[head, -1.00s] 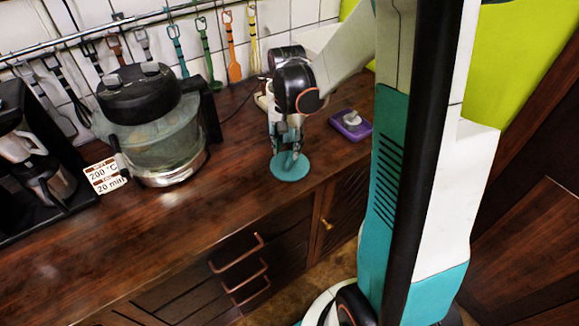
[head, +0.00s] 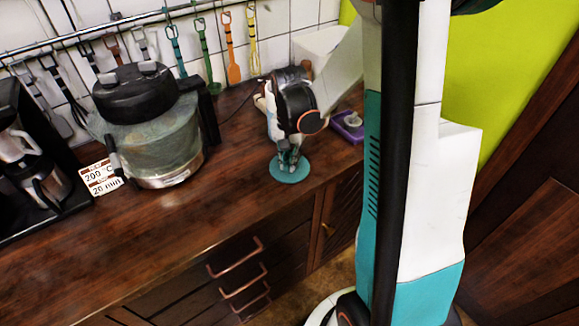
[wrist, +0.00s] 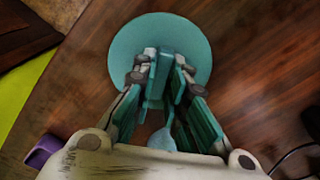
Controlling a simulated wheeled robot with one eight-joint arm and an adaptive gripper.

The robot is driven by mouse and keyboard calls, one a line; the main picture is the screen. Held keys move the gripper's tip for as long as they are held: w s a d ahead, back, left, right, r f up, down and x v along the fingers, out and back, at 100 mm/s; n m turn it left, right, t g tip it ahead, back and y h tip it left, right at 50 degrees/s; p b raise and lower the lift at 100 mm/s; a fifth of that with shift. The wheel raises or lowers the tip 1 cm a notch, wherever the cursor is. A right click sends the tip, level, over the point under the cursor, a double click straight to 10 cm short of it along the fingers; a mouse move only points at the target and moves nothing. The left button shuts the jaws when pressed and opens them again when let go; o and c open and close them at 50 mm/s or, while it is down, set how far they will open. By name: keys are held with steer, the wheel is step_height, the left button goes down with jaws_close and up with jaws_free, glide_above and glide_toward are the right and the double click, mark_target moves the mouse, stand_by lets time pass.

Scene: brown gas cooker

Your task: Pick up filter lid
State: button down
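The filter lid is a round teal disc (head: 290,174) with an upright handle. It is at the front right of the wooden counter, and I cannot tell whether it rests on it or is just above. My gripper (head: 287,160) points down over the lid, with its fingers around the handle. In the wrist view the lid (wrist: 192,38) shows beyond the fingertips. My gripper's (wrist: 168,78) teal finger pads are close together, apparently shut on the handle, whose pale end shows between the fingers. The exact contact is partly hidden.
A glass cooker with a black lid (head: 150,125) stands to the left on the counter. A coffee machine (head: 30,165) stands farther left. A purple tray (head: 347,127) lies behind and right of the lid. Utensils hang at the wall. The counter between cooker and lid is clear.

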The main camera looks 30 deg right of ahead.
step_height(320, 180, up, 20)
steer(key=p, duration=0.6)
stand_by(0.5)
